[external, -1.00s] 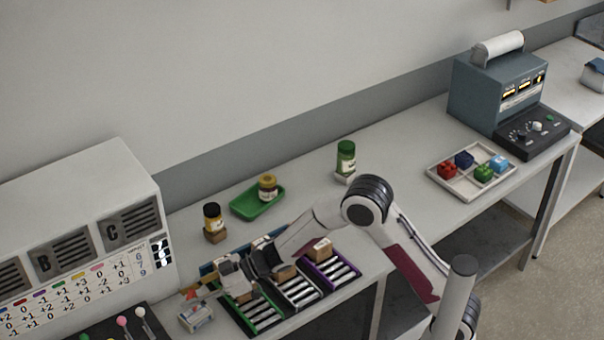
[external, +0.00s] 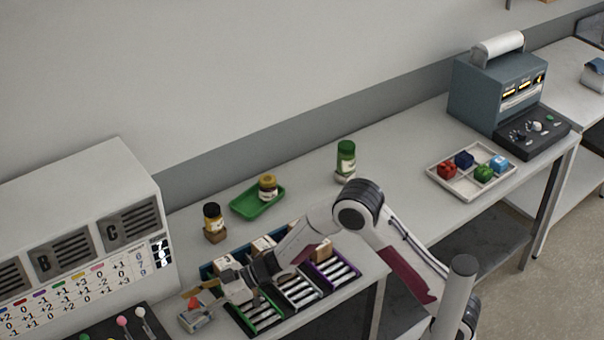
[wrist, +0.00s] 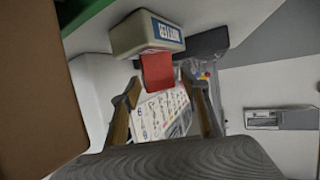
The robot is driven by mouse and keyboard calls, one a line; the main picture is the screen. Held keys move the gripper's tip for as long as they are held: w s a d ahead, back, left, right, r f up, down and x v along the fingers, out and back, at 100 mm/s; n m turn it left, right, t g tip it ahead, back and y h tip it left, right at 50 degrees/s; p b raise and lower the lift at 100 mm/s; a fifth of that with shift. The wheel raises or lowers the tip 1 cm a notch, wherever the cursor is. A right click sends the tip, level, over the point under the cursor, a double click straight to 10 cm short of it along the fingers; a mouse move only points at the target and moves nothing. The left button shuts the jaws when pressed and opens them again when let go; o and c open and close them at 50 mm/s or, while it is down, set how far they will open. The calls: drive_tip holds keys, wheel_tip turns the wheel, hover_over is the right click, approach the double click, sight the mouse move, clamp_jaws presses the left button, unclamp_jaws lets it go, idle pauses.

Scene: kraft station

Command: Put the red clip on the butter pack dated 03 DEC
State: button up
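The red clip (wrist: 158,72) sits against the near edge of a pale butter pack (wrist: 148,34) in the wrist view. Blue print shows on the pack, but I cannot read its date. In the external view the clip (external: 193,302) shows as a small red patch over the pack (external: 197,321), which lies on the table left of the rack. My gripper (wrist: 160,84) has one finger on each side of the clip, and narrow gaps seem to show between fingers and clip. The fingers look apart, not pressed on it.
A rack with green and purple lanes (external: 299,292) lies right of my gripper, with several boxes at its back. A brown jar (external: 213,218), a green tray (external: 250,205) and a green-capped jar (external: 346,158) stand behind. A lettered cabinet (external: 85,235) is at left.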

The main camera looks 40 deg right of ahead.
drive_tip(key=shift+r, duration=0.2)
drive_tip(key=v, duration=1.2)
idle(0.4)
idle(0.6)
